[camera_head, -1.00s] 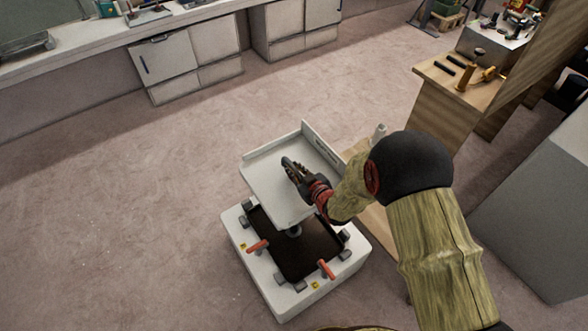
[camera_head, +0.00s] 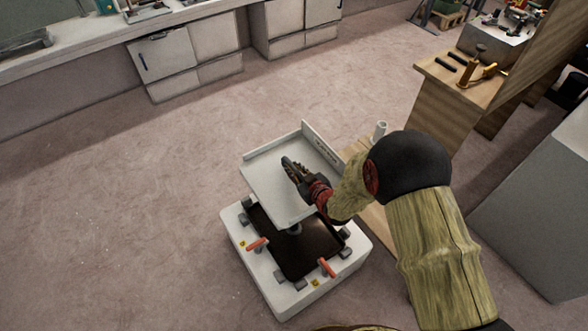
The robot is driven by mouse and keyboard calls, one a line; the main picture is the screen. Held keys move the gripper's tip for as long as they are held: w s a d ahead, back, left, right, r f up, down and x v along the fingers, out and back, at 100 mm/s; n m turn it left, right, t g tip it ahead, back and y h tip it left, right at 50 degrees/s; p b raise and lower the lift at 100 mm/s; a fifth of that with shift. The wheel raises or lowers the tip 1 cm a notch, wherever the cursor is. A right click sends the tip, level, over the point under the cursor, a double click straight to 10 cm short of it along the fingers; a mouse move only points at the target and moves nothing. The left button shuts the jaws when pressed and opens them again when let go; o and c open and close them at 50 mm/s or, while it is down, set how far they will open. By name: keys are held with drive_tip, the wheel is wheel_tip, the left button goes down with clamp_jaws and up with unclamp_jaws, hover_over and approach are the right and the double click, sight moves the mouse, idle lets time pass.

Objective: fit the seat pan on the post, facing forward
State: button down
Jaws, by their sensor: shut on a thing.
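The seat pan (camera_head: 273,190) is a white, shallow tray-like plate with a taller wall at its back right, which bears small dark lettering. My gripper (camera_head: 290,170) is shut on the seat pan, reaching over its right side; the exact contact is hard to see. A round grey part (camera_head: 294,229) shows under the pan's lower edge. The pan is above a white box-shaped fixture (camera_head: 262,278) and covers part of it; I cannot tell if they touch. A pale upright cylinder (camera_head: 380,130), possibly the post, stands behind my arm, its lower part hidden.
The fixture has a dark recess (camera_head: 310,247), grey blocks and orange-handled clamps (camera_head: 327,268). A wooden bench (camera_head: 445,83) with tools is at the upper right, a grey cabinet (camera_head: 535,215) at right. White cabinets (camera_head: 165,70) line the back. Floor at left is clear.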

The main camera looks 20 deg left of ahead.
drive_tip(key=c, duration=1.7)
unclamp_jaws()
drive_tip(key=shift+r, duration=0.1)
drive_tip(key=shift+o, duration=0.2)
drive_tip(key=shift+f, duration=0.2)
drive_tip(key=v, duration=1.2)
drive_tip(key=shift+r, duration=0.15)
